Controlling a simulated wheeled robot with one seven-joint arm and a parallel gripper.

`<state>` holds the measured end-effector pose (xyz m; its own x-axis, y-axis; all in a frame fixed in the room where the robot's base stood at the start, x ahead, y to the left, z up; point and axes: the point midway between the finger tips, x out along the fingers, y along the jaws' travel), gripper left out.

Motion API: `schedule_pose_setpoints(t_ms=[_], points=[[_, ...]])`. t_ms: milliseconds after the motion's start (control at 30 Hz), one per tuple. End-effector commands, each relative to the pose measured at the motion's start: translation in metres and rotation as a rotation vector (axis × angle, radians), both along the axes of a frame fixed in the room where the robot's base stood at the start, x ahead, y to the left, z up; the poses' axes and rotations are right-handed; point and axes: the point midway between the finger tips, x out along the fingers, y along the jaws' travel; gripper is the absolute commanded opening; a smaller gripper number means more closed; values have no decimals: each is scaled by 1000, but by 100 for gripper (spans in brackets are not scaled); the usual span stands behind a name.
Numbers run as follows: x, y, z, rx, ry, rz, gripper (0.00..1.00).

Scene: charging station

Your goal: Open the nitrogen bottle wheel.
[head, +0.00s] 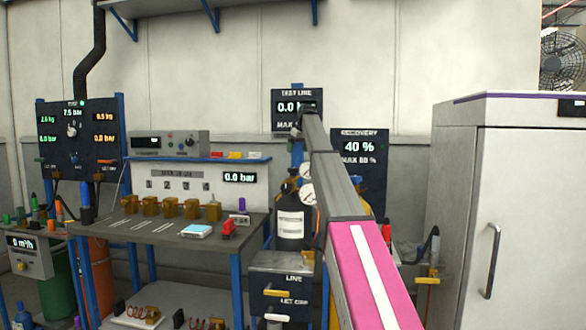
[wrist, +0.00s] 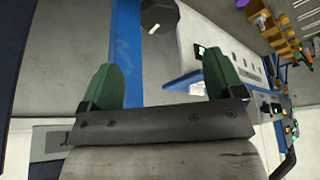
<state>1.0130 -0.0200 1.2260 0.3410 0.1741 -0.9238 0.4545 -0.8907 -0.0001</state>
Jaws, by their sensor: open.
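A dark bottle with a white label (head: 293,224) stands behind the bench's right end in the head view; I take it for the nitrogen bottle. Its top is partly covered by my arm, and I cannot make out its wheel there. Two round gauges (head: 307,192) sit near its top. My gripper (wrist: 163,75) is open in the wrist view, with two green fingers wide apart and nothing between them. A dark faceted knob (wrist: 160,13) shows beyond the fingertips, near a blue post; I cannot tell if it is the wheel. In the head view my arm hides the fingers.
A bench (head: 150,231) with brass fittings is at left. A test line display (head: 297,97) and a recovery display reading 40 % (head: 359,146) hang behind my arm. A large white cabinet (head: 530,220) closes off the right.

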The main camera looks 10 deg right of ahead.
Motion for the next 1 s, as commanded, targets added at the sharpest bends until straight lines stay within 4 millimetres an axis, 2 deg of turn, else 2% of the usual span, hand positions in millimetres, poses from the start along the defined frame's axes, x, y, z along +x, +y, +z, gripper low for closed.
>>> schedule_pose_setpoints(t_ms=[167, 600, 767, 967, 1000], points=[[6, 3, -19, 0, 2, 0, 87], [31, 16, -85, 0, 1, -1, 87], [35, 18, -94, -1, 0, 0, 87], [35, 18, -95, 0, 0, -1, 87], [35, 18, -95, 0, 0, -1, 84]])
